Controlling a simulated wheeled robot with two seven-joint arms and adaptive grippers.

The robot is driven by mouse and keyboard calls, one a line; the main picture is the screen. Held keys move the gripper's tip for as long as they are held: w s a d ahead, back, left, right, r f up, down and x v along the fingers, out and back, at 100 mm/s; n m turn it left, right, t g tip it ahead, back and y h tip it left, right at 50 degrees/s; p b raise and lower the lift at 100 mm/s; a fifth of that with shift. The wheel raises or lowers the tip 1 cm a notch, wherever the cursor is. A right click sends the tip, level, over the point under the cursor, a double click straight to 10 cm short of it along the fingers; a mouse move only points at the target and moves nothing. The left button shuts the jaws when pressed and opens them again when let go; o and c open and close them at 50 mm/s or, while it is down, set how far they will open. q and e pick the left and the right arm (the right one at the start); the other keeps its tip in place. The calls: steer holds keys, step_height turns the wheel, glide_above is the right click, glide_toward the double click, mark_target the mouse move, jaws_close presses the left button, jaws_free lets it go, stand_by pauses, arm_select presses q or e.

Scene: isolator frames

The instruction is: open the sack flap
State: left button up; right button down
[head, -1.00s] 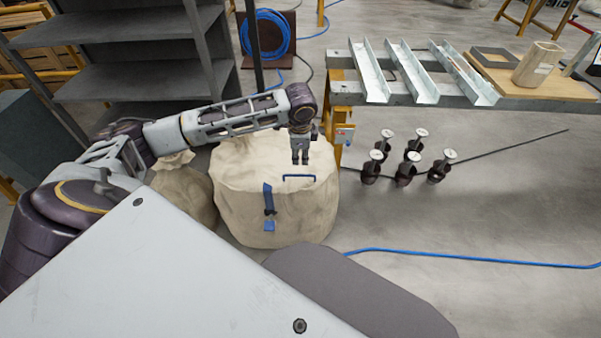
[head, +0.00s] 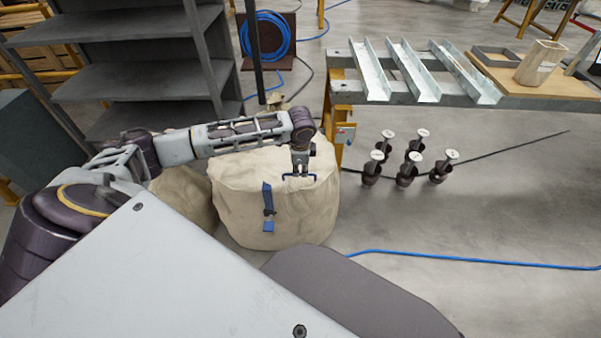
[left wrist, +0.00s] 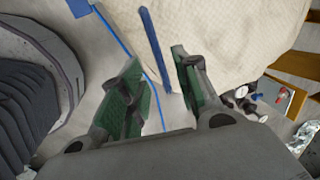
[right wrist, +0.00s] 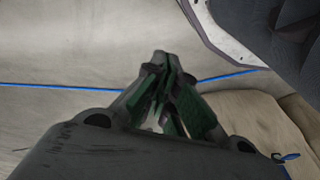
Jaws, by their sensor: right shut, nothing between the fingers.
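The cream cloth sack (head: 285,220) stands on the floor in the head view, its top flap closed. A blue handle (head: 312,178) sits at the flap's edge, and a blue strap with a dark buckle (head: 268,205) hangs down the front. My left gripper (head: 299,172) points down right at the handle. In the left wrist view the left gripper (left wrist: 160,92) is open, with the blue handle bar (left wrist: 152,45) reaching between its green-padded fingers; I cannot tell whether they touch it. My right gripper (right wrist: 168,65) is shut and empty in the right wrist view, away from the handle.
A second sack (head: 183,195) stands left of the first, partly behind my left arm. A grey shelf (head: 140,80) rises behind. A metal-topped bench (head: 400,92) stands at the right, with several dark parts (head: 405,170) below it. A blue hose (head: 450,259) crosses open floor.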

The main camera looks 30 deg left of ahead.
mark_target(300, 174)
arm_select(q)
steer(key=shift+w+a+f+b, duration=0.1)
steer(key=shift+w+f+b, duration=0.1)
steer(key=shift+f, duration=0.65)
steer(key=shift+w+a+f+b, duration=0.1)
steer(key=shift+f+b, duration=0.1)
steer(key=shift+f, duration=0.6)
jaws_close()
